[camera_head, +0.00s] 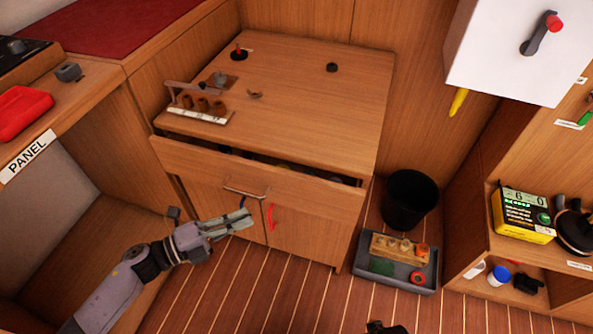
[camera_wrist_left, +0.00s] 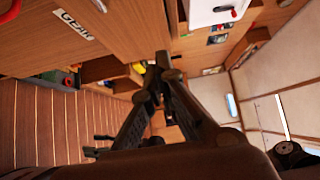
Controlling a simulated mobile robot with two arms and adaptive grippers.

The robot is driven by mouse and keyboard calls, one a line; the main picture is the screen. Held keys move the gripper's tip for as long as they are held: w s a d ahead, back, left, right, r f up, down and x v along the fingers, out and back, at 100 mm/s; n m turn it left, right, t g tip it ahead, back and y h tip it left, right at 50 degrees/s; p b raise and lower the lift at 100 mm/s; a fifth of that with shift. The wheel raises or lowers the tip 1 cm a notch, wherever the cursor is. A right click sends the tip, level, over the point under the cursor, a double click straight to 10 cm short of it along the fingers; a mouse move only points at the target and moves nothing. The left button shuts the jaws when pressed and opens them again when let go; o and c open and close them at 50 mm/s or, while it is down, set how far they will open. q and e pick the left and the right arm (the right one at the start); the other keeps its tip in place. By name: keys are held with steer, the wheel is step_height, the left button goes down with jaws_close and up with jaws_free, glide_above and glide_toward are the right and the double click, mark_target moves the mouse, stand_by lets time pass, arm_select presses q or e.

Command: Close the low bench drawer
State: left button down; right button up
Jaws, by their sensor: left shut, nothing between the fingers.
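The low bench drawer (camera_head: 300,187) is in the wooden bench in the middle of the head view. It stands partly open, with a dark gap behind its front panel and some items dimly visible inside. Its metal handle (camera_head: 246,191) is on the front. My left gripper (camera_head: 250,218) is shut and empty, below the handle and in front of the cupboard doors; I cannot tell whether it touches them. In the left wrist view its dark fingers (camera_wrist_left: 160,65) meet at the tips. A dark piece at the head view's bottom edge may be my right gripper (camera_head: 386,328).
On the bench top (camera_head: 300,110) stands a rack (camera_head: 200,105) with small brown pieces. A black bin (camera_head: 409,200) and a grey tray (camera_head: 395,275) stand on the floor to the right. A red cupboard handle (camera_head: 271,217) is just right of my left gripper.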

arm_select(q)
steer(key=x, duration=0.4)
steer(key=w+x, duration=0.1)
steer(key=x, duration=0.8)
steer(key=shift+w+a, duration=0.3)
steer(key=shift+a, duration=0.1)
arm_select(e)
steer(key=shift+w+r, duration=0.25)
steer(key=shift+s, duration=0.1)
